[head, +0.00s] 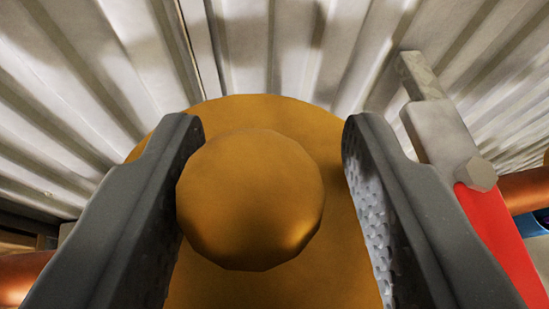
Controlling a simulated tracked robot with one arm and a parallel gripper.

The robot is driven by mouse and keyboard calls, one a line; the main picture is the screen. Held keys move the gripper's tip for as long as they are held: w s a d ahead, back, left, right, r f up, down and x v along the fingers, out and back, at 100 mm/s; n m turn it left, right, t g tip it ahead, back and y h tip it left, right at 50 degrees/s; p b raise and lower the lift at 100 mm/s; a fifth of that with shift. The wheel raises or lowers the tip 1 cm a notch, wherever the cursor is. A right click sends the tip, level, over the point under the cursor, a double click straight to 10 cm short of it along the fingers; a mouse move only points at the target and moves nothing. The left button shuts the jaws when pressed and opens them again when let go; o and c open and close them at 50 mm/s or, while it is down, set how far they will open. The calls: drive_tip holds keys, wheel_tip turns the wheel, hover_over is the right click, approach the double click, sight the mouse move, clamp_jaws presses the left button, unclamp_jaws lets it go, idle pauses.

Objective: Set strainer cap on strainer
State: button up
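The brass strainer cap fills the middle of the head view as a wide round disc (265,112) with a thick rounded knob (250,200) facing me. My gripper (270,135) is open, with one dark grey finger on each side of the knob. The left finger's edge meets the knob's left side in the picture; I cannot tell if they touch. A clear gap shows between the knob and the right finger's textured pad. The strainer cannot be made out; whatever lies behind the disc is hidden.
A red handle (500,240) with a grey metal bracket and bolt (440,135) stands close beside the right finger. Copper-coloured pipe shows at the right edge (525,190) and lower left (20,275). A pale corrugated metal wall (270,45) rises behind.

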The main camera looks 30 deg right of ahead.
drive_tip(key=shift+a+f, duration=0.2)
drive_tip(key=shift+f, duration=0.2)
drive_tip(key=shift+s, duration=0.1)
drive_tip(key=shift+s+a+r, duration=0.15)
drive_tip(key=shift+s, duration=0.1)
drive_tip(key=b+v, duration=0.2)
drive_tip(key=v, duration=1.1)
drive_tip(key=shift+r, duration=0.3)
